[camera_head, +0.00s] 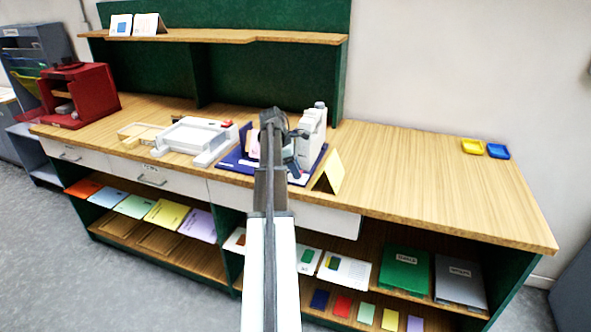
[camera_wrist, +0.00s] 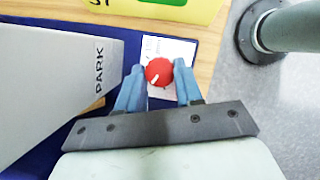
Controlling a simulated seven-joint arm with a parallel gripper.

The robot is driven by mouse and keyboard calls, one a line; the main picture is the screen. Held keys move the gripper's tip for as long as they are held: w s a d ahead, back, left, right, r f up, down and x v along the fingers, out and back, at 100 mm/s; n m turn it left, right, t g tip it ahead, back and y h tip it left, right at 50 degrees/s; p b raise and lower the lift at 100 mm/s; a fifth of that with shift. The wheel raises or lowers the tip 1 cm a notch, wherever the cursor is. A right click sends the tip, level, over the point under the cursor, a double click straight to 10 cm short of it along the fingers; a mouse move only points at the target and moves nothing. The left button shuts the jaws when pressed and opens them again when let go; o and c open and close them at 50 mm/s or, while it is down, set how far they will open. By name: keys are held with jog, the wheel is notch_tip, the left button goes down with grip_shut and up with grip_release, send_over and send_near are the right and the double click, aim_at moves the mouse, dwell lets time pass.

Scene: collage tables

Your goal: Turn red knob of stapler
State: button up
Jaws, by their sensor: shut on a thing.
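The red knob (camera_wrist: 158,72) with a white pointer mark sits by a white label plate in the wrist view. The pointer runs toward its lower left. My gripper (camera_wrist: 160,78) has its two blue fingers on either side of the knob and is shut on it. A tall grey-white body (camera_wrist: 55,75) marked PARK stands left of the fingers; I cannot tell whether it is the stapler. In the head view, a white upright device (camera_head: 313,123) stands on the dark blue base, and my arm hides the knob. My gripper (camera_head: 291,166) shows there beside the device.
A yellow folded card (camera_head: 329,173) stands at the counter's front edge, right of the base. A white machine (camera_head: 190,138) and a red cabinet (camera_head: 85,95) are to the left. Yellow and blue trays (camera_head: 498,151) lie far right. The counter between is clear.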

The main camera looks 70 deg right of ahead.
jog(key=shift+m, duration=0.7)
jog(key=o, duration=1)
jog(key=v, duration=1.3)
jog(key=shift+w+d+r, duration=0.25)
jog(key=shift+w+r, duration=0.05)
jog(key=shift+r, duration=0.1)
